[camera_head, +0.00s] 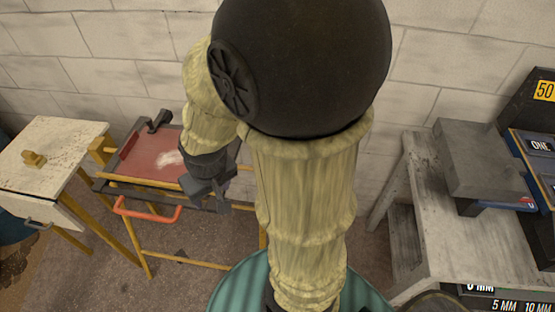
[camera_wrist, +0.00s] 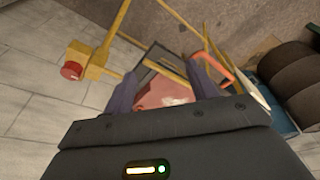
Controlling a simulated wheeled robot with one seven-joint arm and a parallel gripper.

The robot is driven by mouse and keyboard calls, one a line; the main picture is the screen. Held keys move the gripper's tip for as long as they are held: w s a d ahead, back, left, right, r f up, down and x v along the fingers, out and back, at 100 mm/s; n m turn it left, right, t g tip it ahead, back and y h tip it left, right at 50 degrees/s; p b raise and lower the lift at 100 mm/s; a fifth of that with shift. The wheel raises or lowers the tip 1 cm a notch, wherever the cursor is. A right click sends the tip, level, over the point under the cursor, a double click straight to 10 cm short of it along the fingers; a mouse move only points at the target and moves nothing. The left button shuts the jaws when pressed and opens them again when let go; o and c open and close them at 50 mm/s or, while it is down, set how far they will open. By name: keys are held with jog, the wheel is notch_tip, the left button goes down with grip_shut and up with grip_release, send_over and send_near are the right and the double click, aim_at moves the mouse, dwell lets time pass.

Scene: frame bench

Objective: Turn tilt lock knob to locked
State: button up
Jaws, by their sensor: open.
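A red round knob (camera_wrist: 72,70), which may be the tilt lock knob, sits on the end of a yellow block at the left of the wrist view. Its lock setting cannot be read. I cannot make it out in the head view. The yellow frame (camera_head: 150,264) carries a tilted reddish panel (camera_head: 140,150) with a pale patch; the panel also shows in the wrist view (camera_wrist: 160,92). My gripper (camera_head: 205,192) is over the panel's right side.
An orange handle (camera_head: 150,214) sticks out at the frame's front. A yellow block (camera_head: 101,146) and a dark lever (camera_head: 158,121) are at its back left. A pale cabinet (camera_head: 48,150) stands left. A grey bench (camera_head: 440,225) stands right. The wall is close behind.

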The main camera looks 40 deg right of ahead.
jog(key=shift+o, duration=0.2)
jog(key=w+d+f+n+g+h+p, duration=0.1)
jog(key=w+d+f+n+g+h, duration=0.1)
jog(key=w+d+n, duration=0.4)
jog(key=shift+w+d+f+g+h, duration=0.25)
jog(key=shift+w+d+g+h, duration=0.25)
jog(key=shift+w+d+g, duration=0.55)
jog(key=w+d+n+g+h+p, duration=0.1)
jog(key=w+d+n+g+h, duration=0.2)
jog(key=d, duration=0.4)
jog(key=w+n+h, duration=0.1)
jog(key=w+n, duration=0.1)
jog(key=shift+w+d+f, duration=0.2)
jog(key=shift+w+d, duration=0.1)
jog(key=shift+f+g, duration=0.1)
jog(key=shift+g, duration=0.25)
jog(key=p+x, duration=0.1)
jog(key=x, duration=0.7)
jog(key=p+x, duration=0.1)
jog(key=x, duration=0.8)
jog(key=shift+d+p, duration=0.35)
jog(key=shift+p, duration=0.05)
jog(key=shift+c, duration=0.4)
jog(key=c, duration=0.9)
